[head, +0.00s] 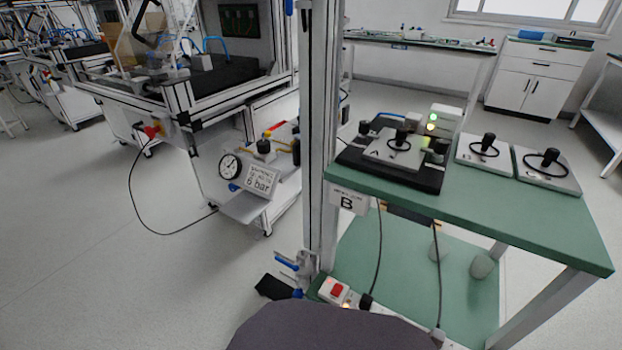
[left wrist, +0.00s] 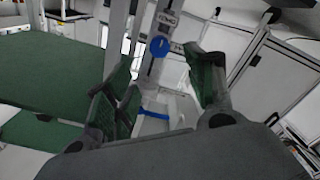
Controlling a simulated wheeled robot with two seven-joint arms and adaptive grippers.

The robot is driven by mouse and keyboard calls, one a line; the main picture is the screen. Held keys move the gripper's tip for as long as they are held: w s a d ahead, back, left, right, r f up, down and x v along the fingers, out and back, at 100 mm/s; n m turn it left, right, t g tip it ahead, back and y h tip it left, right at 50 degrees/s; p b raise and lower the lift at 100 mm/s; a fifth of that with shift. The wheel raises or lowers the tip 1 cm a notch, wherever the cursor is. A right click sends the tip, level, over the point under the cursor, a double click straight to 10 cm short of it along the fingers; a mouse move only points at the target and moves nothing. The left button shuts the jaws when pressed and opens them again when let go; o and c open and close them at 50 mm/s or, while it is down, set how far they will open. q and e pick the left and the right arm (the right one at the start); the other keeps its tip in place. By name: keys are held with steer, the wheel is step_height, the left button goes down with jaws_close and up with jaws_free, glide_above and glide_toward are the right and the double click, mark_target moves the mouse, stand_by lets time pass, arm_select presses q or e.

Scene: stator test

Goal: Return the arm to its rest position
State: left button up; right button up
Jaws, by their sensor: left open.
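My left gripper (left wrist: 160,88) shows only in the left wrist view. Its two green-padded fingers are spread apart, with nothing held between them. Beyond the fingers are a pale upright post and a round blue part (left wrist: 159,47), seen through the gap; I cannot tell how far off they are. My left gripper does not show in the head view. My right gripper is in neither view.
A green-topped bench (head: 500,222) at right carries a black fixture (head: 420,178) with plate A and two knobbed plates (head: 484,151) (head: 547,170). A power strip (head: 337,291) is below. A pressure gauge (head: 229,167) and hanging cable are left. Floor at lower left is clear.

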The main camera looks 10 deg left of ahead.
arm_select(q)
step_height(320, 180, down, 8)
steer(key=d+f+m+g+y, duration=0.1)
steer(key=m+g+y, duration=0.1)
steer(key=m+g, duration=0.3)
steer(key=w+d+r+m+g, duration=0.2)
steer(key=w+d+r+g, duration=0.15)
steer(key=d+r, duration=0.55)
step_height(320, 180, up, 16)
steer(key=s+h, duration=0.1)
steer(key=s, duration=0.1)
steer(key=s+a+f+n+g+p, duration=0.1)
steer(key=s+f+n, duration=0.1)
steer(key=s, duration=0.7)
steer(key=shift+a+f+g, duration=0.35)
steer(key=shift+a+f, duration=0.05)
steer(key=shift+f, duration=0.25)
